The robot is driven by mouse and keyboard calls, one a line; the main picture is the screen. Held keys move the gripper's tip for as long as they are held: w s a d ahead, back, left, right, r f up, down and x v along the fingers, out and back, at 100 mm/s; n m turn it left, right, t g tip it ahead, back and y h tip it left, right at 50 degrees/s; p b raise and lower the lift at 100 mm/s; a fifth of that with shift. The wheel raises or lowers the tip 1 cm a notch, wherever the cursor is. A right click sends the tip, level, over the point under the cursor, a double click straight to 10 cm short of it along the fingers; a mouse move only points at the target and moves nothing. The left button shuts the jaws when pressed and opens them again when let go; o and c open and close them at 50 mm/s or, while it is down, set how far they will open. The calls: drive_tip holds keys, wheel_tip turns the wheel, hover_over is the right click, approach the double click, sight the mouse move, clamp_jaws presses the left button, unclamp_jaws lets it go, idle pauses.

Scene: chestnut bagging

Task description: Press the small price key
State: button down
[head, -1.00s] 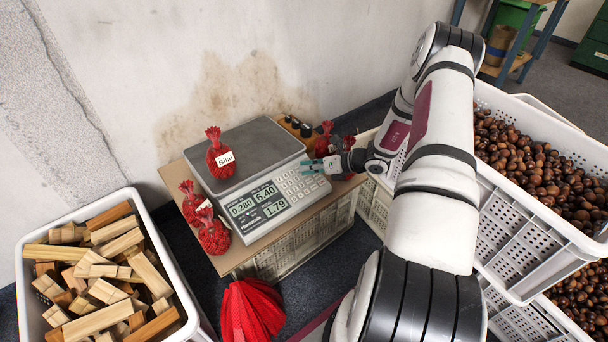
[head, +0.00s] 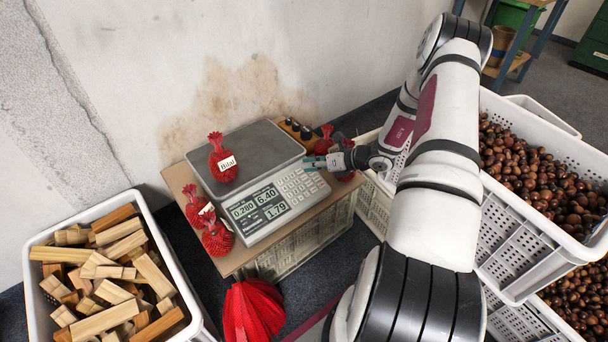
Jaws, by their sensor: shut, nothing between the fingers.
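The scale (head: 258,217) stands on a board over a crate, its display reading 0.280, 6.40 and 1.79. A red net bag labelled Bilal (head: 222,160) sits on its grey weighing plate (head: 262,150). The keypad (head: 304,186) is at the right of the scale's front panel. The small price key is too small to pick out. My gripper (head: 308,164) is shut and empty, with its teal fingertips over the back edge of the keypad. I cannot tell whether the tips touch a key.
Two red net bags (head: 215,238) stand left of the scale, and more (head: 327,138) stand behind my gripper. Dark stamps (head: 296,126) stand behind the plate. A white crate of wood (head: 196,312) is at left; chestnut crates (head: 518,245) are at right. A red net pile (head: 254,308) lies in front.

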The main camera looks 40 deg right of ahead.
drive_tip(key=r, duration=0.1)
drive_tip(key=s+r+p, duration=0.1)
drive_tip(key=shift+r+p, duration=0.3)
drive_tip(key=shift+w, duration=0.1)
idle(0.6)
